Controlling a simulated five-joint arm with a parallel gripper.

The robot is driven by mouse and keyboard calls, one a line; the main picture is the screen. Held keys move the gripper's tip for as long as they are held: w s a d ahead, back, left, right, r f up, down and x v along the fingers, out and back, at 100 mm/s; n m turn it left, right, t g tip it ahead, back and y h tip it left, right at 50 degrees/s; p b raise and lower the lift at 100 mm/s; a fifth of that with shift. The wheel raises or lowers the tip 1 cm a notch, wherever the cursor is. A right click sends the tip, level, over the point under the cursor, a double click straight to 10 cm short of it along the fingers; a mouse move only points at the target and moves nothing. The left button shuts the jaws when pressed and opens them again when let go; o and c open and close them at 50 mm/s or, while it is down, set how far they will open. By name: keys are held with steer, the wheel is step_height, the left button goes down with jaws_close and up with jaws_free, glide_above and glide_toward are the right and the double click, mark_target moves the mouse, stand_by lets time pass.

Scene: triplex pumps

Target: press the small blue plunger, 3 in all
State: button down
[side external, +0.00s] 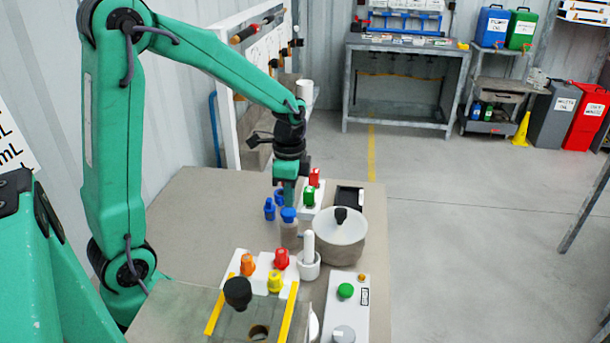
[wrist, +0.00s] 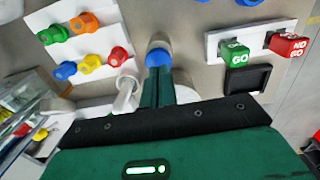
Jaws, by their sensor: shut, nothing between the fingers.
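The small blue plunger (side external: 289,214) tops a short beige cylinder (side external: 290,234) on the bench. In the wrist view its round blue top (wrist: 158,55) shows just beyond my fingertips. My gripper (side external: 289,204) points down, directly over the plunger, with its green fingers shut and empty. In the wrist view the closed fingers (wrist: 158,72) overlap the near edge of the blue top. I cannot tell whether the tips touch it or how far it is pushed in.
Two other blue parts (side external: 269,209) stand left of the cylinder. A lidded pot (side external: 340,247), a white mortar with pestle (side external: 309,265) and a panel of coloured knobs (wrist: 85,48) stand close by. Green GO (side external: 309,197) and red NO GO (side external: 314,177) blocks are behind. The bench's back left is clear.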

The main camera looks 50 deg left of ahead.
mark_target(289, 213)
step_height(289, 213, up, 11)
steer(key=shift+w+f, duration=0.2)
steer(key=shift+s, duration=0.1)
stand_by(0.8)
steer(key=s+d+r+n+t, duration=0.1)
steer(key=s+d+n+t, duration=0.2)
steer(key=s, duration=0.3)
steer(key=s+d+r+n+t, duration=0.1)
steer(key=s+d+n+t, duration=0.2)
steer(key=s+n, duration=0.3)
steer(key=shift+s, duration=0.6)
